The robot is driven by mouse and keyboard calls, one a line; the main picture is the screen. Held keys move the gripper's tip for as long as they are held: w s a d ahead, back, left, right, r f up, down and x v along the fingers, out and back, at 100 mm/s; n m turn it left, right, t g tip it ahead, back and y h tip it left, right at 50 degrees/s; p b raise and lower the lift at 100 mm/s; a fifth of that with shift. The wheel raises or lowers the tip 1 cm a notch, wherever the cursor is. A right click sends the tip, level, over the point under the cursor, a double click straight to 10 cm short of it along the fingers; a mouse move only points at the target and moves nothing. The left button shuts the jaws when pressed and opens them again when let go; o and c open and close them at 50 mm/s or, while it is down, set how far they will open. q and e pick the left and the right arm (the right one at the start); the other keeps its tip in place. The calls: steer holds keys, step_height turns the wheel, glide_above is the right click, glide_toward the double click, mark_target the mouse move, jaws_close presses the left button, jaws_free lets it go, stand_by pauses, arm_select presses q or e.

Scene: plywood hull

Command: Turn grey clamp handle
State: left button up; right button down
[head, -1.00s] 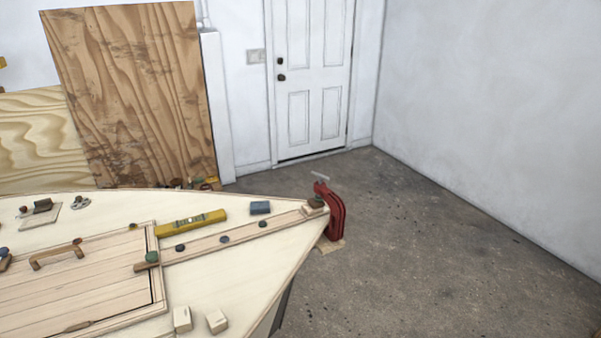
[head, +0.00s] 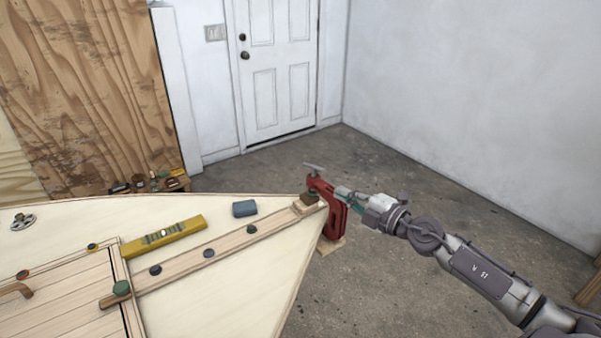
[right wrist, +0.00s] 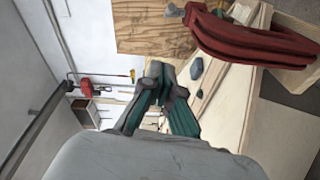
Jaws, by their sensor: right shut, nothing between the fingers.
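A red C-clamp (head: 335,218) sits at the pointed tip of the plywood hull. Its light grey bar handle (head: 314,167) stands above the deck at the clamp's top. My right gripper (head: 343,192) comes in from the right and is beside the clamp's upper part, below and right of the handle. In the right wrist view its fingers (right wrist: 160,74) are shut with nothing between them, and the clamp (right wrist: 250,42) lies up and to the right of them, apart from the fingertips. My left gripper is not in view.
A wooden strip (head: 180,264) with dark knobs runs along the deck (head: 235,300) to the tip. A yellow level (head: 163,236) and a blue block (head: 244,208) lie near it. Concrete floor (head: 440,215) is open right of the hull. A white door (head: 275,70) stands behind.

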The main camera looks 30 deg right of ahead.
mark_target(323, 186)
steer(key=w, duration=0.3)
steer(key=w+f+b, duration=0.1)
steer(key=w, duration=0.3)
steer(key=w+d+b, duration=0.1)
steer(key=w, duration=0.2)
steer(key=shift+w+f, duration=0.2)
steer(key=shift+w, duration=0.2)
steer(key=shift+w+d+r, duration=0.1)
steer(key=shift+d, duration=0.1)
